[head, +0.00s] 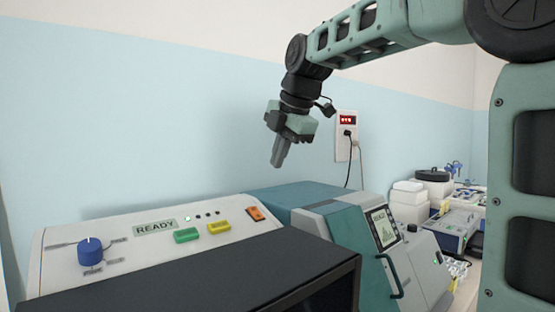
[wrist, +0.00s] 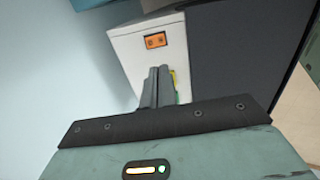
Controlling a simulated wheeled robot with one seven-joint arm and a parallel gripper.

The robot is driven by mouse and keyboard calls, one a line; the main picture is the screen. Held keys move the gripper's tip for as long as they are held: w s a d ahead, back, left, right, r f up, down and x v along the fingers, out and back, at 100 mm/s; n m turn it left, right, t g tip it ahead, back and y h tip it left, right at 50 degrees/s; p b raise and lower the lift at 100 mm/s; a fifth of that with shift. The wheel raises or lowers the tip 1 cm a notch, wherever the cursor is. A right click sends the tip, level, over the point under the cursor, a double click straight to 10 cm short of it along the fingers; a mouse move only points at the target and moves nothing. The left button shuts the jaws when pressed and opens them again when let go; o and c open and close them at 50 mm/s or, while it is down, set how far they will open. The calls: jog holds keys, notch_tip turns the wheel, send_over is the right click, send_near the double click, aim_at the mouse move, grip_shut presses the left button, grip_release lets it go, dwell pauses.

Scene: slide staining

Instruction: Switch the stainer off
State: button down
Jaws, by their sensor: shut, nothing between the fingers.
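A machine with a sloped white panel (head: 130,262) stands at the front left; no name shows on it, so I cannot tell from lettering that it is the stainer. The panel has an orange rocker switch (head: 256,214) at its right end, a lit green dot and a display reading READY (head: 156,227). My gripper (head: 277,164) is shut and empty, pointing down, above and apart from the panel near the switch. In the wrist view the shut fingers (wrist: 160,70) are just below the orange switch (wrist: 155,40) in the picture and partly hide the yellow and green buttons.
The panel also carries a blue knob (head: 90,251), a green button (head: 187,235) and a yellow button (head: 219,227). A teal machine with a screen (head: 384,228) stands right of it. A wall socket (head: 347,136) with a red display is behind. Lab equipment fills the far right.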

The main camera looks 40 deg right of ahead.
aim_at(254, 209)
jog(key=b, duration=0.2)
jog(key=w+b, duration=0.1)
jog(key=b, duration=0.2)
jog(key=shift+w+r+t, duration=0.15)
jog(key=shift+r+t, duration=0.15)
jog(key=shift+r, duration=0.05)
jog(key=p+x, duration=0.3)
jog(key=x, duration=1.1)
jog(key=shift+p, duration=0.4)
